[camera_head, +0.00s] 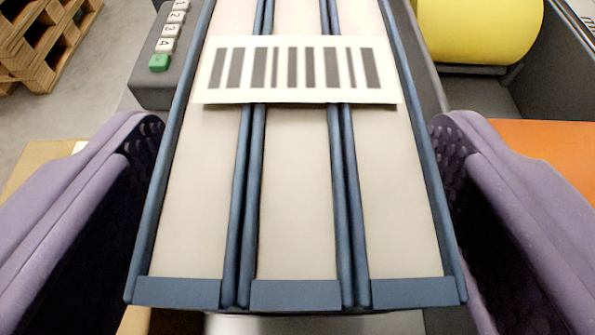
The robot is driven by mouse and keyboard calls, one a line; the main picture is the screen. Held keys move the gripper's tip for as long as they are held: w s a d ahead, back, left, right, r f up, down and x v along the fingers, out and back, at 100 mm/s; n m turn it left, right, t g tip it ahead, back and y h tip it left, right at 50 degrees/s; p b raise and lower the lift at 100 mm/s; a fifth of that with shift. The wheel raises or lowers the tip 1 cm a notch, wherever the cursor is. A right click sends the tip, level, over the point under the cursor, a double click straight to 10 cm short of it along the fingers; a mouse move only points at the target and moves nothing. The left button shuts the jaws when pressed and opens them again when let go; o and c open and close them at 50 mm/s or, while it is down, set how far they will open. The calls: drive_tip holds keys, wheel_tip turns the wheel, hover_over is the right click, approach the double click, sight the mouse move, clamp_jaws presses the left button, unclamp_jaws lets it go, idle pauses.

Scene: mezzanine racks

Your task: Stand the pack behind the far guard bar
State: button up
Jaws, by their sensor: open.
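The pack (295,200) fills the middle of the view. It has three long cream panels with blue edging and blue end strips at the near side. A white barcode label (298,92) lies across it towards the top. My gripper (293,135) is open, with one purple finger on each side of the pack. A gap shows beside the left finger near its tip; lower down, contact cannot be told. The pack's far end runs out of the top of the frame. No guard bar can be made out.
A grey keypad with numbered white keys and a green key (159,62) is at upper left. A yellow rounded object (480,30) lies in a dark bin at upper right. An orange surface (550,150) is at right. Wooden pallets (45,40) stand on the floor at far left.

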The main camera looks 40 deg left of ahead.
drive_tip(key=p+v, duration=0.3)
drive_tip(key=v, duration=0.7)
drive_tip(key=w+d+r+t+h, duration=0.2)
drive_tip(key=w+d+r+h, duration=0.45)
drive_tip(key=w, duration=0.55)
drive_tip(key=w+d+r+m+t+h, duration=0.1)
drive_tip(key=w+d+r, duration=0.15)
drive_tip(key=r, duration=0.65)
drive_tip(key=w+d+r+m+t+h, duration=0.1)
drive_tip(key=w+d+r+h, duration=0.15)
drive_tip(key=r, duration=0.65)
drive_tip(key=s+a+r+m+t+h, duration=0.1)
drive_tip(key=s+r+m, duration=0.15)
drive_tip(key=r, duration=0.95)
drive_tip(key=s+a+r+m+h, duration=0.1)
drive_tip(key=s+a+r+m, duration=0.15)
drive_tip(key=r, duration=0.95)
drive_tip(key=s+a+r+m+y, duration=0.2)
drive_tip(key=s+a+r, duration=0.2)
drive_tip(key=s+r, duration=0.7)
wheel_tip(320, 180, up, 3)
drive_tip(key=shift+t, duration=0.4)
drive_tip(key=shift+f+b, duration=0.1)
drive_tip(key=shift+b, duration=0.2)
